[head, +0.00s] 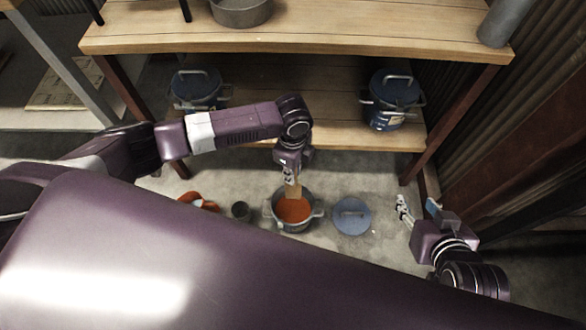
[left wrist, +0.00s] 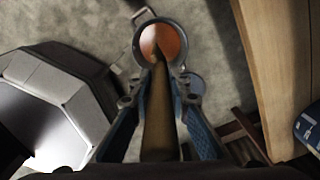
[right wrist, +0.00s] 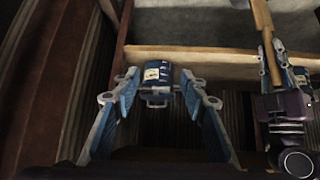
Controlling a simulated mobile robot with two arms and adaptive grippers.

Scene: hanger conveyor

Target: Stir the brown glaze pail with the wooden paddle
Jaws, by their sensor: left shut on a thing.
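The glaze pail (head: 274,213) stands open on the concrete floor, a grey two-handled pail with orange-brown glaze (head: 293,210) inside; it also shows at the top of the left wrist view (left wrist: 139,44). My left gripper (head: 291,177) is above the pail, shut on the wooden paddle (head: 292,192). The paddle points down into the pail, and its lower end appears to be in the glaze in the left wrist view (left wrist: 157,115). The right wrist view shows the paddle too (right wrist: 264,25). My right gripper (right wrist: 160,100) is open and empty, right of the pail.
A blue lid (head: 352,216) lies on the floor right of the pail. A small grey cup (head: 240,210) and an orange object (head: 197,201) are left of it. Behind stands a wooden shelf (head: 290,38) with two lidded blue pails (head: 391,92) on its lower board.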

